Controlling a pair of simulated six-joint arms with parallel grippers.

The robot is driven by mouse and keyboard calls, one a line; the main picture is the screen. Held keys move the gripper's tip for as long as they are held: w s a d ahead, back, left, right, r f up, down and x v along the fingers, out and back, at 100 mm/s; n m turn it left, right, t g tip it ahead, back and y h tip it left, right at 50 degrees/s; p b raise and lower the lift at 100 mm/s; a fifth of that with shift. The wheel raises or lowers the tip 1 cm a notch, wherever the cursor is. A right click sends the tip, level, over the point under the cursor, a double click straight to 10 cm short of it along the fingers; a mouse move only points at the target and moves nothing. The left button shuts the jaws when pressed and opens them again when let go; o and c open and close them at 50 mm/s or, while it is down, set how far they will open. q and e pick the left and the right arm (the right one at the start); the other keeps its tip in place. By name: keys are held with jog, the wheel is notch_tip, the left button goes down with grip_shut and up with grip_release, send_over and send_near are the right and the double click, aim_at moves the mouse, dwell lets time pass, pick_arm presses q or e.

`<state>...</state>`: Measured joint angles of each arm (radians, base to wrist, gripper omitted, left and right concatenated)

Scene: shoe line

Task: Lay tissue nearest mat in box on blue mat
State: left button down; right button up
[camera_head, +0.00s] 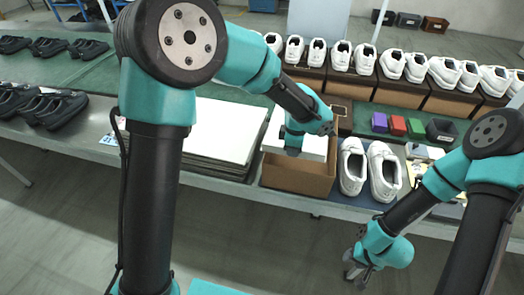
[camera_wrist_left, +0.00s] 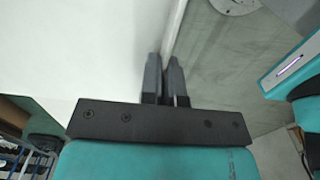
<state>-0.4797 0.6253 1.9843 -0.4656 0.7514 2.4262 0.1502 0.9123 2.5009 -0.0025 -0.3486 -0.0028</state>
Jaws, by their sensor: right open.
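My left gripper (camera_head: 293,151) is over the open brown box (camera_head: 298,180), with its fingers close together on the edge of a white tissue sheet (camera_head: 316,147). In the left wrist view the tissue (camera_wrist_left: 80,45) fills the left side, and its edge runs between the fingers (camera_wrist_left: 166,68). The tissue covers part of the box opening, so the inside is mostly hidden. The box stands left of the white shoes, which are on the blue mat (camera_head: 362,206). My right gripper (camera_head: 357,272) is open and empty, low in front of the table.
A stack of white sheets (camera_head: 215,130) lies left of the box. A pair of white shoes (camera_head: 383,172) stands right of it. Purple (camera_head: 379,122), red (camera_head: 398,125) and green blocks lie behind. White shoes on brown boxes line the back; black shoes (camera_head: 55,108) are at left.

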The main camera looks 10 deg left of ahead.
pick_arm(q)
jog(key=d, duration=0.2)
jog(key=shift+w+d, duration=0.15)
jog(key=shift+d, duration=0.15)
jog(key=shift+f, duration=0.1)
